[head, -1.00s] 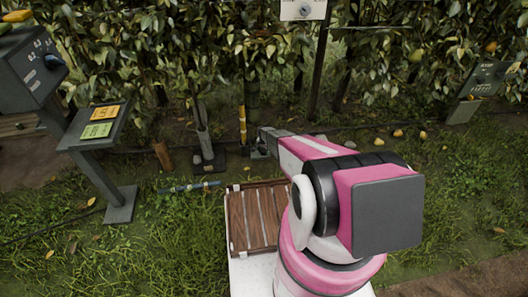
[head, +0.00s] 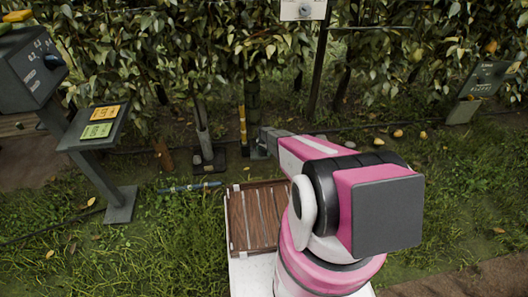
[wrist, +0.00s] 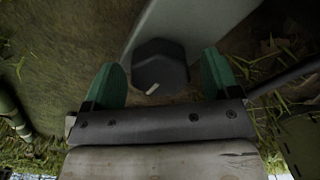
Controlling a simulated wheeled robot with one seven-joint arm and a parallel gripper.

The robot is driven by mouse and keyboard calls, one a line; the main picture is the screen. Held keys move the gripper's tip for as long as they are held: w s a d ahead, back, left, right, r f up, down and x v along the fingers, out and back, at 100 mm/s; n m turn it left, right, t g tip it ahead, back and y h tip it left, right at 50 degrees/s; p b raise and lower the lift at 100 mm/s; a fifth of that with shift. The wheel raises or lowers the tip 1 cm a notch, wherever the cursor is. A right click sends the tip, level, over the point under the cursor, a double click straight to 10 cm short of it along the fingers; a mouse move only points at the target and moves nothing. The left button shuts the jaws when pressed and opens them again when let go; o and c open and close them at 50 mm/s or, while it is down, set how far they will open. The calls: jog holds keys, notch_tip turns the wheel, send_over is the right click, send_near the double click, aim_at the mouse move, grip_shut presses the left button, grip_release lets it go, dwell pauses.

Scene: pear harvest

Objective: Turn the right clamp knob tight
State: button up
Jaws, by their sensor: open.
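In the wrist view, a dark faceted knob (wrist: 160,66) with a short pale mark on it sits between the two green fingertips of my gripper (wrist: 165,82). The fingers are apart, one on each side of the knob, with a gap showing at both sides. A grey plate or bracket (wrist: 190,25) lies behind the knob. In the head view, my arm reaches forward to the foot of the plants, and its end (head: 266,142) is beside a small grey stand (head: 258,153). The knob cannot be made out there.
A yellow-banded post (head: 242,125) and a dark-based stand (head: 208,160) are left of my arm's end. A slatted wooden crate (head: 237,225) is nearer. A control box (head: 30,80) and a sign stand (head: 97,125) are at left. Pears lie on the grass at right.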

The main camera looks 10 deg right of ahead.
notch_tip(320, 180, up, 11)
dwell(0.6)
jog(key=shift+f, duration=0.1)
jog(key=s+r+n, duration=0.9)
jog(key=s+r, duration=2.8)
jog(key=r, duration=0.3)
jog(key=shift+s+d+r, duration=0.15)
jog(key=shift+s+r, duration=0.1)
jog(key=shift+r, duration=0.05)
